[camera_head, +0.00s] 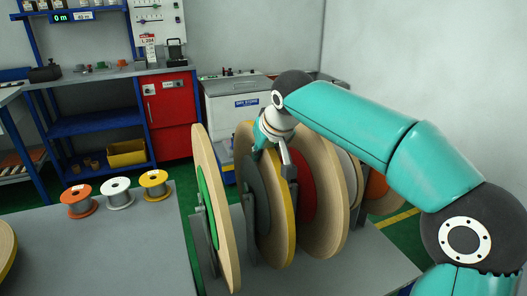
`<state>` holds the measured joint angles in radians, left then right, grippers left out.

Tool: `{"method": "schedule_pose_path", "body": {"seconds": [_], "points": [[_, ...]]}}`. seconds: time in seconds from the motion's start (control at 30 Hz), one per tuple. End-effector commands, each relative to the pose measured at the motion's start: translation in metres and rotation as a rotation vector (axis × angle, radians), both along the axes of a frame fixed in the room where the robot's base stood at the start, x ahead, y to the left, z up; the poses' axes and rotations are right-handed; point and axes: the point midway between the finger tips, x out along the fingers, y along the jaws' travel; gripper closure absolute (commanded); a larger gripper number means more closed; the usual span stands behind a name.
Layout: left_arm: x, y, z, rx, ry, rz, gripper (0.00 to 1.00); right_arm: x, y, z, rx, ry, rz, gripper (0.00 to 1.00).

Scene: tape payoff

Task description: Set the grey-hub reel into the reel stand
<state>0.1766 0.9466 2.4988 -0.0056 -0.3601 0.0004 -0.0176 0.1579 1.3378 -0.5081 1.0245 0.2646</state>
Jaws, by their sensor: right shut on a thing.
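The grey-hub reel (260,193) stands upright in the middle of the view, with a tan flange and a yellow band along its edge. My right gripper (275,160) reaches down from above and is shut on the upper part of this reel. The reel stand appears to be the grey uprights (207,248) beside the green-hub reel. The lower edge of the grey-hub reel is close to the grey bench top; I cannot tell whether it touches or is seated in a support. My left gripper is not in view.
A green-hub reel (206,200) stands just left, and a red-hub reel (308,185) close on the right, with more reels behind. Small orange (77,199), white (116,193) and yellow (154,184) spools stand on the left table (120,250), whose middle is clear.

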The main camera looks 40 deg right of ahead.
Motion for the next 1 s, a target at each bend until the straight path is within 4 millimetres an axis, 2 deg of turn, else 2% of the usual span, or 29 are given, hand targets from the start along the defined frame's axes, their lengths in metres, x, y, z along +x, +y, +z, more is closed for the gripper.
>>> {"method": "schedule_pose_path", "body": {"seconds": [0.03, 0.23, 0.27, 0.4, 0.73, 0.87, 1.0], "points": [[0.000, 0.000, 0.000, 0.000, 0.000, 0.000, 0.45, 0.001, -0.001, 0.005, -0.001, -0.015, -0.002, 1.00], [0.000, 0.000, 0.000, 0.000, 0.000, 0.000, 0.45, 0.001, -0.001, 0.006, -0.001, -0.016, -0.002, 1.00], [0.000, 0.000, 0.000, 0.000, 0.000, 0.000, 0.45, 0.001, -0.001, 0.006, -0.001, -0.015, -0.002, 0.77], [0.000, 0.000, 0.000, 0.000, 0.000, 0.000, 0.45, 0.000, -0.001, 0.004, -0.001, -0.011, -0.001, 0.53], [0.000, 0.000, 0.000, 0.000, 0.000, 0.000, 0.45, -0.001, 0.001, -0.002, 0.000, 0.007, 0.000, 0.52], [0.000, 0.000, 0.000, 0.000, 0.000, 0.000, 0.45, -0.006, 0.002, 0.007, 0.000, 0.002, 0.000, 0.52], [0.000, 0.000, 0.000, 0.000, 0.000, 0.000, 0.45, -0.017, 0.005, 0.025, 0.001, -0.003, 0.001, 0.52]]}}
